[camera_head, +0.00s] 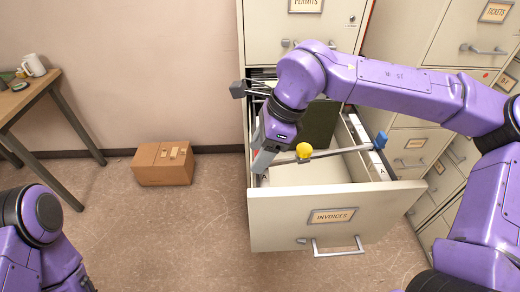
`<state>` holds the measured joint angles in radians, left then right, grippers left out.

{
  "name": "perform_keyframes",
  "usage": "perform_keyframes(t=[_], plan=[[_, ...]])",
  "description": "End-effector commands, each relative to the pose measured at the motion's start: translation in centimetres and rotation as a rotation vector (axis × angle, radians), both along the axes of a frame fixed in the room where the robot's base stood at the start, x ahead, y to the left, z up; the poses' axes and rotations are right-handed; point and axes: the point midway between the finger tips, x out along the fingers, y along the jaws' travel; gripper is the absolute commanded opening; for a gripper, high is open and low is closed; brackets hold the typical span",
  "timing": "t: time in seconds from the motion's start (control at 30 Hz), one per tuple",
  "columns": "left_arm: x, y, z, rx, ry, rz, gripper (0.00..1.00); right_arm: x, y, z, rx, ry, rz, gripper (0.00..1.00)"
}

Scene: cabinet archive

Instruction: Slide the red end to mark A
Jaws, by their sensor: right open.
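The drawer marked INVOICES (333,216) is pulled out of the cabinet. A grey rod (340,152) lies across it, with a yellow ball (304,151) on it and a blue block (380,141) at its right end. The red end does not show clearly; my right gripper hides the rod's left end. My right gripper (260,164) is open and points down at the drawer's left side, left of the yellow ball. Whether it touches the rod I cannot tell. My left gripper is out of view.
A dark green folder (319,124) stands in the drawer behind the rod. A dark grey block (237,89) juts out at the cabinet's left edge. More cabinets (465,55) stand at the right. A cardboard box (163,163) and a table (30,93) are at the left, with clear floor before them.

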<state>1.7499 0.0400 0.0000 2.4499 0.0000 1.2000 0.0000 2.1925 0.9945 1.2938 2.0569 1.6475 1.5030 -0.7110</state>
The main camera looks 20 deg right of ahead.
Motion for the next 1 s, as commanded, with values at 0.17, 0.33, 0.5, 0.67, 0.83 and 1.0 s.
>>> perform_keyframes(t=[0.17,0.33,0.5,0.67,0.83,1.0], plan=[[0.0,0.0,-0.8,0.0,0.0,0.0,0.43,-0.1,-1.0,2.4,0.002,-0.007,-0.004,0.57],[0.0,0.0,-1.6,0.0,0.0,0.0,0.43,-0.5,-2.5,6.2,0.001,-0.004,-0.004,0.57],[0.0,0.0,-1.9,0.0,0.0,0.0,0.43,-0.8,-3.5,8.9,0.0,0.0,0.0,0.57],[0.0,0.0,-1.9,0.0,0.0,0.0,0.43,-0.9,-3.7,9.6,-0.001,0.003,0.001,0.57],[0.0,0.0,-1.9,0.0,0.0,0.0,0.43,-0.9,-3.7,9.6,-0.001,0.003,0.001,0.57],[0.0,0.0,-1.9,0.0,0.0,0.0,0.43,-0.9,-3.7,9.6,-0.001,0.003,0.001,0.57]])
